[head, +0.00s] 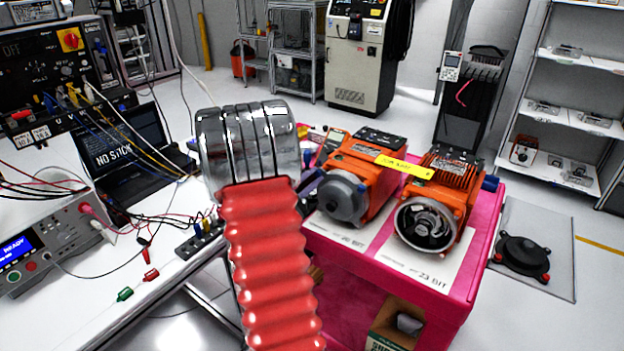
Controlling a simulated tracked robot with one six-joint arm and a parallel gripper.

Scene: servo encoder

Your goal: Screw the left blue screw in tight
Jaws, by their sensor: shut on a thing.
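My arm, with red ribbed bellows and a chrome joint, rises in the middle of the head view and covers part of the scene. My gripper is not visible, so I cannot see its jaws or what is between them. The left orange motor (361,173) lies on the pink stand with its grey round end facing me. A dark blue part (312,180) shows at its left side, partly hidden by my arm; I cannot tell whether it is the left blue screw. The right orange motor (441,200) has an open round end and a blue part (490,183) on its right side.
The pink stand (345,258) bears both motors on white labelled sheets. On the left, a white bench (170,262) holds a laptop (128,148), cables and a meter (62,240).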

